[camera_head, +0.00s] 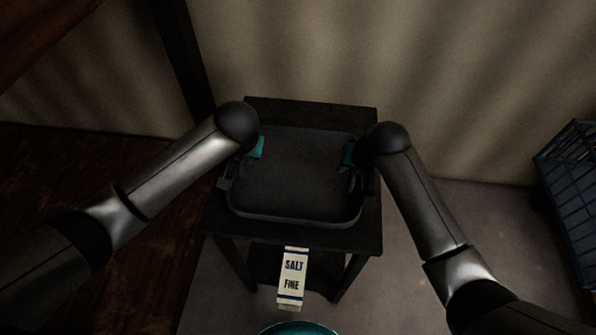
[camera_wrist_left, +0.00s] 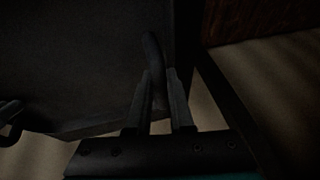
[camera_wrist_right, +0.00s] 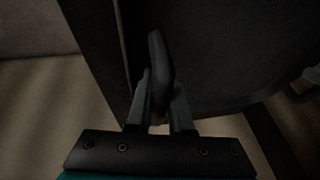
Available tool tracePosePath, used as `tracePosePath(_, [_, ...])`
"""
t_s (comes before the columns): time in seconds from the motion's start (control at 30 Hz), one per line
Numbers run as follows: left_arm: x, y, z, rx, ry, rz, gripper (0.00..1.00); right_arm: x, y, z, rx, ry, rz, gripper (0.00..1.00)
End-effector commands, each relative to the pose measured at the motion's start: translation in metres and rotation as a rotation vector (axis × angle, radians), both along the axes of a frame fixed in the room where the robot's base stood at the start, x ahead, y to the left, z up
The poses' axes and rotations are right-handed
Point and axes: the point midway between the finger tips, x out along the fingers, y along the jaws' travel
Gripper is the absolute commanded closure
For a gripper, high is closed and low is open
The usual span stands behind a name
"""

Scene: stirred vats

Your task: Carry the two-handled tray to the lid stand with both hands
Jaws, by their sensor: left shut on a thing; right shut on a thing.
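The two-handled tray (camera_head: 292,180) is dark with a raised rim and rounded corners. It is level at the small black stand (camera_head: 312,108); I cannot tell whether it rests on the top or hangs just above it. My left gripper (camera_head: 226,183) is shut on the tray's left handle (camera_wrist_left: 154,55), which stands between the fingers in the left wrist view. My right gripper (camera_wrist_right: 160,108) is shut on the right handle (camera_wrist_right: 160,58). The tray looks empty. In the head view my arms partly hide both handles.
A white carton marked SALT FINE (camera_head: 292,278) stands at the stand's front. A teal rounded thing (camera_head: 298,328) shows at the bottom edge. A dark blue crate (camera_head: 578,180) is at the right. A curtain (camera_head: 420,80) hangs behind; a dark wooden surface (camera_head: 90,200) lies left.

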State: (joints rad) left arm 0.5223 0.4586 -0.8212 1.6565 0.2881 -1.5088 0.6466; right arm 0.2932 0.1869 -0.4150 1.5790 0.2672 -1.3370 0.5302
Motion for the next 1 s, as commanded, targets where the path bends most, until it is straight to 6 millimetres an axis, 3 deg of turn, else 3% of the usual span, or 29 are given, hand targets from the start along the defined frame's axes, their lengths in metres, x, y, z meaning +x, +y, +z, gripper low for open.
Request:
tracePosePath(0.1, [-0.0001,-0.0002,0.0001,-0.001,0.0,0.0,1.0,0.0001,0.0002,0.0004,0.001,0.0,0.0,1.0])
tracePosePath(1.0, [-0.0002,-0.0004,0.0,-0.001,0.0,0.0,1.0,0.0002,0.0004,0.0007,0.001,-0.001,0.0,1.0])
